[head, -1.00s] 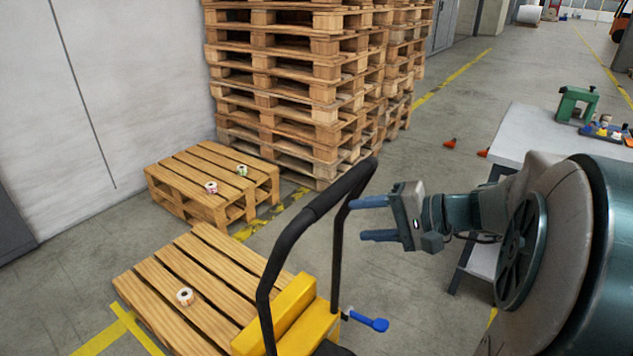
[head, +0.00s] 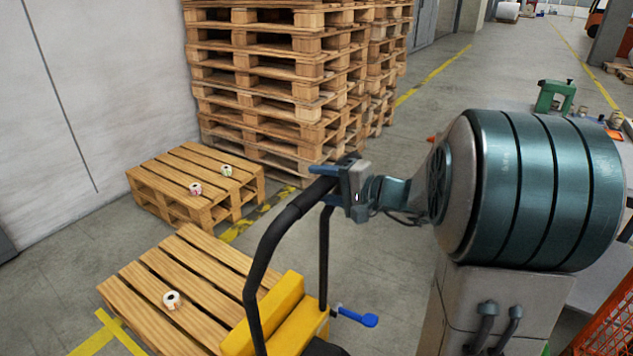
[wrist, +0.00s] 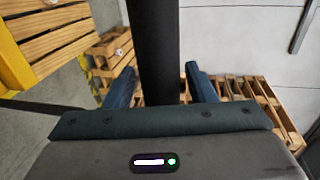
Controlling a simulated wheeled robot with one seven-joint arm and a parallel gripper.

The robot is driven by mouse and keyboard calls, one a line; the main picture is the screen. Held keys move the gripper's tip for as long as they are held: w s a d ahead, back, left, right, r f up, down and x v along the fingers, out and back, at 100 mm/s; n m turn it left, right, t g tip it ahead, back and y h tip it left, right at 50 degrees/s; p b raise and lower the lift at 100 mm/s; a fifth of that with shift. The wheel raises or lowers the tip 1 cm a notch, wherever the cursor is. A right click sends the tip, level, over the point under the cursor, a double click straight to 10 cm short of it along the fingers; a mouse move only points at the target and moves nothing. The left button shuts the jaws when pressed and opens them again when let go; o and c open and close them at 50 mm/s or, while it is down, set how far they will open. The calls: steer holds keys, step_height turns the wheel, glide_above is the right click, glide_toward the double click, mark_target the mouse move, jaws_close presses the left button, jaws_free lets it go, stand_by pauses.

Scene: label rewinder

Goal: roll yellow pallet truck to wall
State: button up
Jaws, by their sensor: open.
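The yellow pallet truck (head: 284,318) stands at the bottom centre of the head view, with a black looped handle (head: 262,262) and a blue lever (head: 357,317). A wooden pallet (head: 190,285) with a label roll (head: 172,300) on it sits at its front. My gripper (head: 329,184) is at the upper right corner of the handle. In the wrist view my open fingers (wrist: 160,88) stand on either side of the black handle bar (wrist: 157,50), with gaps visible. The pale wall (head: 90,90) is at the left of the head view.
A low pallet (head: 160,208) with two label rolls lies near the wall, before a tall pallet stack (head: 265,85). Yellow floor tape (head: 105,330) marks the floor by the truck. A green device (head: 555,95) stands at the right. Open floor (head: 400,130) lies right of the stack.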

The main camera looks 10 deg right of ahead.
steer(key=shift+x, duration=0.95)
steer(key=shift+c, duration=0.2)
jaws_close()
